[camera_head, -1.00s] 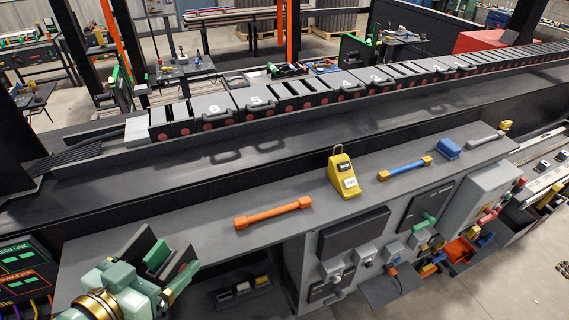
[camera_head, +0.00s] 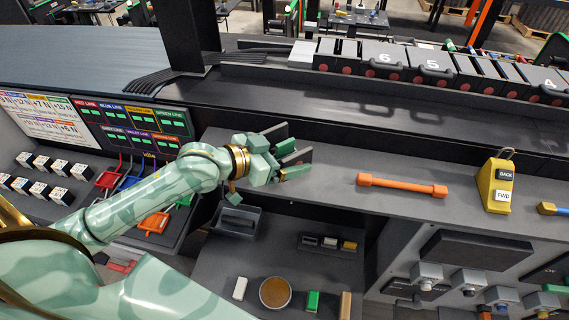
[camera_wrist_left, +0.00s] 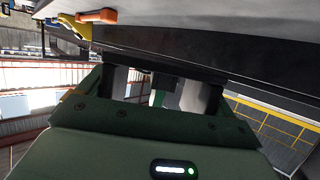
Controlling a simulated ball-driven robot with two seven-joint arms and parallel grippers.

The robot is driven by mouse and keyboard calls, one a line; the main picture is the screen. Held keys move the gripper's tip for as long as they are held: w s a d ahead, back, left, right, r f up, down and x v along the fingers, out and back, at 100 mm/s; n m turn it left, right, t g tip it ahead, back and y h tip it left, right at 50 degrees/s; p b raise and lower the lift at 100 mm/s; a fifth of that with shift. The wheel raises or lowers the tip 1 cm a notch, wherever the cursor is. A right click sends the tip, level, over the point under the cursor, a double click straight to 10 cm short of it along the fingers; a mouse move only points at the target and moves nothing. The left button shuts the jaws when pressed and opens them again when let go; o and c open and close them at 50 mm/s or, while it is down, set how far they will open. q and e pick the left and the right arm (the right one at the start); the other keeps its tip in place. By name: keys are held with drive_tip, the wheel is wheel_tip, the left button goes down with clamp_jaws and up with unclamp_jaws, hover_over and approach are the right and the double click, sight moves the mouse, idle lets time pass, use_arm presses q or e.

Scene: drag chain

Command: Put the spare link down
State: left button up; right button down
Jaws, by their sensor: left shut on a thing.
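My left gripper (camera_head: 286,161) comes in from the left over the left end of the grey workbench ledge (camera_head: 335,182). It is shut on the spare link (camera_head: 298,156), a dark grey piece whose ends stick out past the green fingers. In the left wrist view the link (camera_wrist_left: 160,66) spans across the jaws as a dark bar with side plates. I cannot tell whether the link touches the ledge. My right gripper is not in view.
An orange bar (camera_head: 402,186) lies on the ledge to the right, then a yellow BACK/FWD control box (camera_head: 496,182). The ledge between gripper and bar is clear. The numbered chain (camera_head: 400,66) runs along behind.

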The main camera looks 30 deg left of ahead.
use_arm(q)
drive_tip(key=w+f, duration=0.1)
drive_tip(key=w+a+f, duration=0.1)
drive_tip(key=f, duration=0.1)
drive_tip(key=shift+w+a, duration=0.1)
drive_tip(key=shift+w, duration=0.05)
drive_tip(key=shift+w+a+f, duration=0.1)
drive_tip(key=shift+f, duration=1.6)
drive_tip(key=shift+f, duration=0.1)
drive_tip(key=o, duration=0.6)
drive_tip(key=shift+f, duration=0.1)
drive_tip(key=shift+o, duration=0.5)
drive_tip(key=shift+a+r, duration=0.1)
drive_tip(key=shift+r, duration=0.15)
drive_tip(key=v, duration=1.1)
drive_tip(key=shift+s+a, duration=0.15)
drive_tip(key=shift+s, duration=0.2)
drive_tip(key=shift+r, duration=0.15)
